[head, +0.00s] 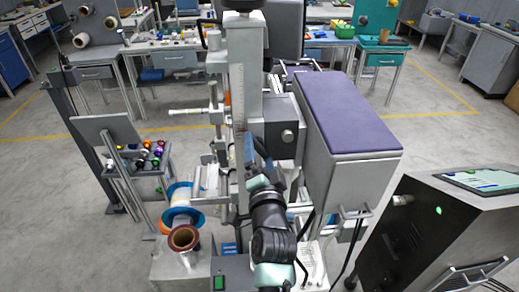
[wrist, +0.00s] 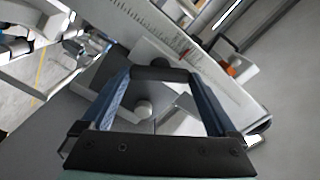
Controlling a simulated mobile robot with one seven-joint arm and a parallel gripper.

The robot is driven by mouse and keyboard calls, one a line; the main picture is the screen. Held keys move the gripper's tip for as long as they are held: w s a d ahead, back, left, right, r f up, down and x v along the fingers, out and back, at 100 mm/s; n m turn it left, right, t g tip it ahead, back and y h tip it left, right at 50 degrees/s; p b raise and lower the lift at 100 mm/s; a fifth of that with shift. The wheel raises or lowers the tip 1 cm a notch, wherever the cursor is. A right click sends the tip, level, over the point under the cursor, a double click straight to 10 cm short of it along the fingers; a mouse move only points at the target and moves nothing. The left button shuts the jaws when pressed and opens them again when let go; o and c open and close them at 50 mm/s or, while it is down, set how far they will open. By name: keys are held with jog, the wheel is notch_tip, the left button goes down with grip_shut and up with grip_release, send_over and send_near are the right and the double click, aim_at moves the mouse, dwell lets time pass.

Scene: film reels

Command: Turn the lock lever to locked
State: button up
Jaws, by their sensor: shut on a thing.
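My gripper (wrist: 160,74) shows in the wrist view with its two blue fingers closed on a dark, rounded grip (wrist: 160,69). This grip appears to be the end of the lock lever. In the head view my gripper (head: 250,152) is at the upright column of the machine, beside the grey housing. My arm hides much of that spot, and the lever cannot be made out there. No locked or unlocked marking is readable.
A column with a ruled scale (head: 238,95) stands at the gripper. A grey box with a purple top (head: 345,110) is close on the right. Reels (head: 184,240) sit at lower left. A black cabinet (head: 430,225) stands at right.

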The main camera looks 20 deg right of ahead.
jog(key=m+p, duration=0.1)
jog(key=m, duration=0.3)
jog(key=shift+p, duration=0.4)
jog(key=shift+f+m+p, duration=0.1)
jog(key=shift+m+p, duration=0.3)
jog(key=shift+m, duration=0.8)
jog(key=o, duration=1)
jog(key=shift+s, duration=0.1)
jog(key=p+v, duration=0.5)
jog(key=v, duration=0.7)
jog(key=shift+s, duration=0.4)
jog(key=shift+a, duration=0.15)
